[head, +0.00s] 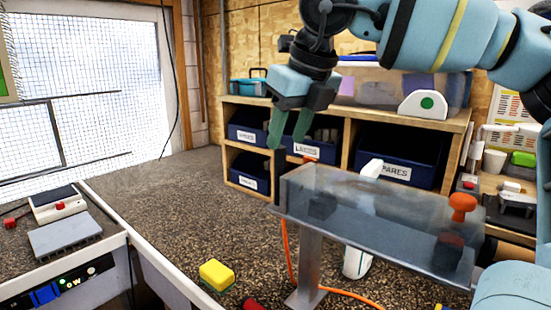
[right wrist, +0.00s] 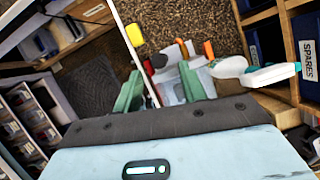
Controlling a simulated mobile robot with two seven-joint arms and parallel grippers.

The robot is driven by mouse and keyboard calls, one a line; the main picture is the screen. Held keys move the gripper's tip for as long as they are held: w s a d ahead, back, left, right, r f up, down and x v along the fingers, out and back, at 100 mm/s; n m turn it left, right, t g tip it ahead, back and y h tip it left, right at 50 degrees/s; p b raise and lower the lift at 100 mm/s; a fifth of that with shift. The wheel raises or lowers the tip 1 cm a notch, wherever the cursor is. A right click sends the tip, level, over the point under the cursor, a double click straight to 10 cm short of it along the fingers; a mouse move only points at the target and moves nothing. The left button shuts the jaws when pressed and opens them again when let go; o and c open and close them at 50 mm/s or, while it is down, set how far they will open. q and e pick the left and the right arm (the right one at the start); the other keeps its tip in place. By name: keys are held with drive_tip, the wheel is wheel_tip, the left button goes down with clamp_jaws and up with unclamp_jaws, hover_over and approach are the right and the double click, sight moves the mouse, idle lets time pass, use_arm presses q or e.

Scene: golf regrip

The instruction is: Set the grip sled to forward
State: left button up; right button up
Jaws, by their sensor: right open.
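A grey, partly see-through bench fixture (head: 385,222) stands on a metal post in the head view. An orange-red knob (head: 463,203) is on its right end, and dark blocks show through its cover. I cannot tell for sure which part is the grip sled, nor its setting. My right gripper (head: 288,140) hangs above and left of the fixture, its green fingers pointing down, apart and empty. In the right wrist view my right gripper (right wrist: 161,88) is open, with the fixture (right wrist: 172,85) beyond its fingers. My left gripper is not in view.
A shelf (head: 345,160) with blue bins stands behind. A yellow block (head: 216,274) lies at the lower left of the fixture, near an orange cord (head: 345,292). A bench (head: 100,250) with a grey device is at the left.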

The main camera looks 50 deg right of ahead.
sight(278, 165)
drive_tip(key=shift+w+f, duration=0.1)
drive_tip(key=shift+f, duration=0.3)
drive_tip(key=shift+x, duration=3.45)
clamp_jaws()
drive_tip(key=shift+d, duration=0.1)
